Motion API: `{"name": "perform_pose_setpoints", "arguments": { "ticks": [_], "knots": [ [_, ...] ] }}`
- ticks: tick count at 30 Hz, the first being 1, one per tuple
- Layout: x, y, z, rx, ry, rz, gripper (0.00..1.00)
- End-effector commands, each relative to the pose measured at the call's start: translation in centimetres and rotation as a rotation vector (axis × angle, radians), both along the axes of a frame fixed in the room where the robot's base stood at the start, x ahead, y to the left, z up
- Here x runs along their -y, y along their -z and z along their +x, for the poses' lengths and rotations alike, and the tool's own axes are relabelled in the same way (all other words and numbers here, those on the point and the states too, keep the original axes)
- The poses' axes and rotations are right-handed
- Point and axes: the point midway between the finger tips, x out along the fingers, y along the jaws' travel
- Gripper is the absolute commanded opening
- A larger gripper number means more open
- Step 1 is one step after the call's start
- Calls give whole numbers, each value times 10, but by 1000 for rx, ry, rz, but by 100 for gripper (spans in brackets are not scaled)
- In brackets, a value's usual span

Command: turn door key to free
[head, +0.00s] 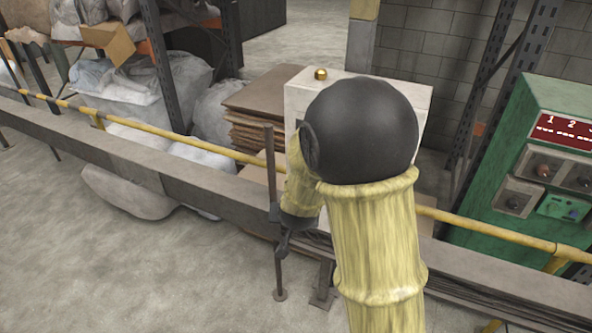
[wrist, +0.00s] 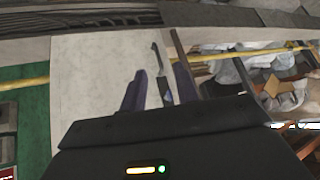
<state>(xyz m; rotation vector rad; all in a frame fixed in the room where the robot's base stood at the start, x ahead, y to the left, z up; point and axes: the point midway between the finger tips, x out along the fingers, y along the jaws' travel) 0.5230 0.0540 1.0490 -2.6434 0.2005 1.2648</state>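A pale, box-like cabinet (head: 301,98) stands behind my arm in the head view, with a gold knob (head: 320,74) on top. My arm hides most of its front. In the wrist view a pale panel (wrist: 95,70) fills the middle left. A slim grey and dark piece (wrist: 164,88), perhaps the key or a handle, shows between the fingers of my gripper (wrist: 160,68). The fingers are apart, with the right one nearer to it. I cannot tell whether they touch it. In the head view my gripper is partly hidden by my arm.
A yellow rail (head: 150,130) and a grey beam (head: 120,160) run across in front of the cabinet. A green machine (head: 540,110) stands at right. Stacked brown boards (head: 260,110) and filled sacks (head: 190,85) lie at left. The near left floor is clear.

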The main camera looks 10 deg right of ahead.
Motion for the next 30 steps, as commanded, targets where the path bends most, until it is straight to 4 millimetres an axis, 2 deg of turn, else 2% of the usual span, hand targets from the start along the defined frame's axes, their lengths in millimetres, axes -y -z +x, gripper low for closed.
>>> {"name": "perform_pose_setpoints", "arguments": {
  "ticks": [1,3,6,10,13,18,30],
  "knots": [
    [-8,10,19,53,32,-17,31],
    [-13,18,45,144,93,-50,31],
    [-19,26,73,276,179,-115,31],
    [-26,34,96,454,282,-232,31],
    [-34,36,101,591,350,-332,31],
    [-44,33,96,750,424,-454,31],
    [-45,30,94,787,445,-481,31]
  ]
}}
